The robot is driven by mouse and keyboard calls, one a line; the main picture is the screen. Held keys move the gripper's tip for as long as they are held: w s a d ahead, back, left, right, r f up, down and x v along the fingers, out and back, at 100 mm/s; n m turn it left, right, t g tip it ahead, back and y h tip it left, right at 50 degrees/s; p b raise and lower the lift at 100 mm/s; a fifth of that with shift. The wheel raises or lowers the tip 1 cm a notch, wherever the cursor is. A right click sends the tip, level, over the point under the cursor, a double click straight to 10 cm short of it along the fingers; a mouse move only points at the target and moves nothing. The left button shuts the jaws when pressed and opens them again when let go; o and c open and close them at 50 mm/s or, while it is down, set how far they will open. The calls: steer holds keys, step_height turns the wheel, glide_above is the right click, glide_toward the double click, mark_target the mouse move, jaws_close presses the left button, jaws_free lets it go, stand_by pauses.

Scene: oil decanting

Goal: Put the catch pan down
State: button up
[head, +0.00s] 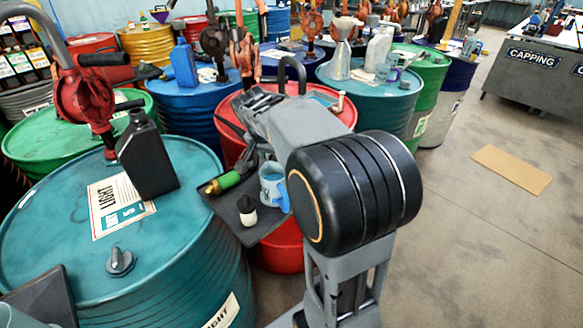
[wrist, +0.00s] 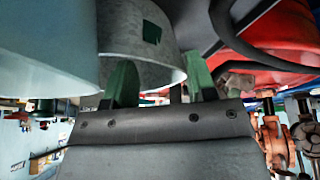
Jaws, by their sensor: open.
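In the wrist view my gripper (wrist: 160,78) is open, its two green fingers apart. A grey, rounded container (wrist: 155,42) with a small dark green mark shows just beyond the fingers. I cannot tell whether they touch it. I cannot pick out the catch pan with certainty. In the head view my arm reaches over the red drum (head: 342,110) and hides much of its top, and the fingers are not clearly seen there.
A teal drum (head: 70,235) bears a black bottle (head: 147,155). Open floor (head: 470,240) lies right.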

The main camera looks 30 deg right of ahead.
steer(key=shift+x, duration=1.2)
jaws_close()
